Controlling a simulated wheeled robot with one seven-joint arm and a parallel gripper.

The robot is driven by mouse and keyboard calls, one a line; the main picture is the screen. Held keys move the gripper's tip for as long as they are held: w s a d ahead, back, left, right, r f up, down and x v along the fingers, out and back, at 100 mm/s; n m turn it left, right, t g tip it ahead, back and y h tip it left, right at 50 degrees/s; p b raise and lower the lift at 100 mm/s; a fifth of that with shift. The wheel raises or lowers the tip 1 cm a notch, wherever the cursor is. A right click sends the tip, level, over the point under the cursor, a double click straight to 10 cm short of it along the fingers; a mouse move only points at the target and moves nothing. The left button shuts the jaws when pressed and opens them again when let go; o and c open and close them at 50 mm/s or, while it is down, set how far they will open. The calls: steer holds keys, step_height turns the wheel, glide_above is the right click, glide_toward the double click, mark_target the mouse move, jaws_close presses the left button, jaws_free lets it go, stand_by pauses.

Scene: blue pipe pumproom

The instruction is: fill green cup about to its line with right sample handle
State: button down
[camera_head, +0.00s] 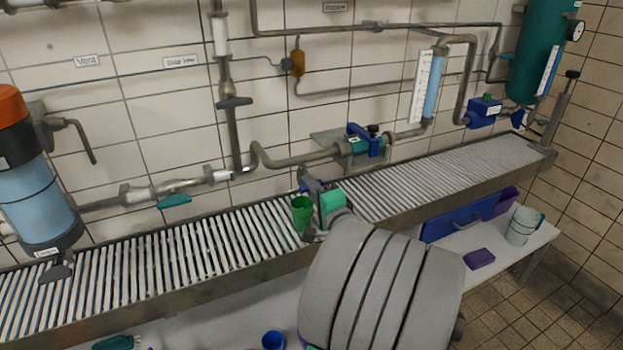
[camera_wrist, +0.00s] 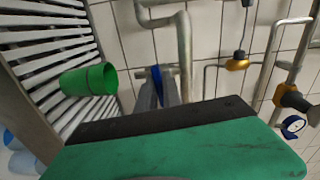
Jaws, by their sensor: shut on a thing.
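The green cup (camera_head: 302,213) stands upright on the slatted grate, just left of my gripper (camera_head: 309,184). In the wrist view the green cup (camera_wrist: 90,82) is at the left, its open mouth turned toward picture right. My gripper (camera_wrist: 158,78) is shut on a small blue handle (camera_wrist: 157,88), which shows between the fingers. The handle is mostly hidden by my fingers and wrist. The cup is apart from my fingers. No fill line, liquid level or stream can be made out.
The slatted grate (camera_head: 215,250) runs along the tiled wall. Behind my gripper are grey pipes (camera_head: 290,160) and a blue-handled valve (camera_head: 365,140). A blue cup (camera_head: 273,340), a white bucket (camera_head: 522,226) and a blue bin (camera_head: 450,223) are on the lower bench.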

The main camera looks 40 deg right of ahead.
steer(key=shift+m+p, duration=0.45)
steer(key=shift+m, duration=0.15)
steer(key=c, duration=1.5)
jaws_free()
steer(key=v, duration=0.7)
steer(key=shift+s, duration=0.4)
steer(key=shift+a, duration=0.15)
